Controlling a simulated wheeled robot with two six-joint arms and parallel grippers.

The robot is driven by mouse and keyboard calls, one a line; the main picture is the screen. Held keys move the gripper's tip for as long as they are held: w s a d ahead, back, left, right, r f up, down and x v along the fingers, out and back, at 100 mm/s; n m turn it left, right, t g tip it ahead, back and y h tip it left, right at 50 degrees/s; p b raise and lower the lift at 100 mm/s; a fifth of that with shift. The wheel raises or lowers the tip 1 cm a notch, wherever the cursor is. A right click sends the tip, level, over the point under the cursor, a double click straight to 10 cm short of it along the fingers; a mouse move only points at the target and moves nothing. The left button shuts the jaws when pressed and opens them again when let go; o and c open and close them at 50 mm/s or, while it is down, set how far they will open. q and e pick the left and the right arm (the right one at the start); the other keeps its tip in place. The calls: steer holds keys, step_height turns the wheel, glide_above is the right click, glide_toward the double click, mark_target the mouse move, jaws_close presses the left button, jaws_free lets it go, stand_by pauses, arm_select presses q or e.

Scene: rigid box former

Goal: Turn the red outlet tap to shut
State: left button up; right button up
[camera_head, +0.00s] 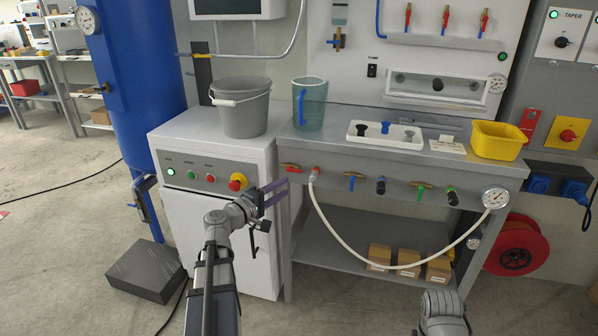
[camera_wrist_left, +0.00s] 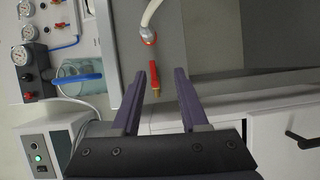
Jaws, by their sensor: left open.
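The red outlet tap (camera_head: 291,168) is at the left end of the tap row on the bench front. Its red lever lies roughly level, with the hose outlet just to its right. My left gripper (camera_head: 279,191) is open, just below and left of the tap. In the left wrist view, the red tap (camera_wrist_left: 155,78) with its brass end shows between the two dark fingers of my left gripper (camera_wrist_left: 160,72), with a gap on both sides. I cannot tell whether either finger touches it. My right arm shows at the bottom right, but its gripper is out of view.
A white hose (camera_head: 345,240) hangs from the outlet beside the tap and loops to the right. A blue tap (camera_head: 352,181) and a green tap (camera_head: 420,193) sit farther right. A white cabinet (camera_head: 222,240) stands left of the gripper. Boxes (camera_head: 409,262) lie on the shelf below.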

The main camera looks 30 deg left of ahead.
mark_target(295, 171)
arm_select(q)
steer(key=shift+n+t+y, duration=0.3)
steer(key=shift+n+y, duration=0.1)
steer(key=shift+w+a+r, duration=0.1)
steer(key=shift+w+r, duration=0.1)
steer(key=shift+w, duration=0.95)
steer(key=shift+w+a+r, duration=0.1)
steer(key=shift+w+r, duration=0.1)
steer(key=shift+w, duration=1)
steer(key=shift+w+a+r, duration=0.1)
steer(key=shift+w+r, duration=0.1)
steer(key=shift+w, duration=0.95)
jaws_close()
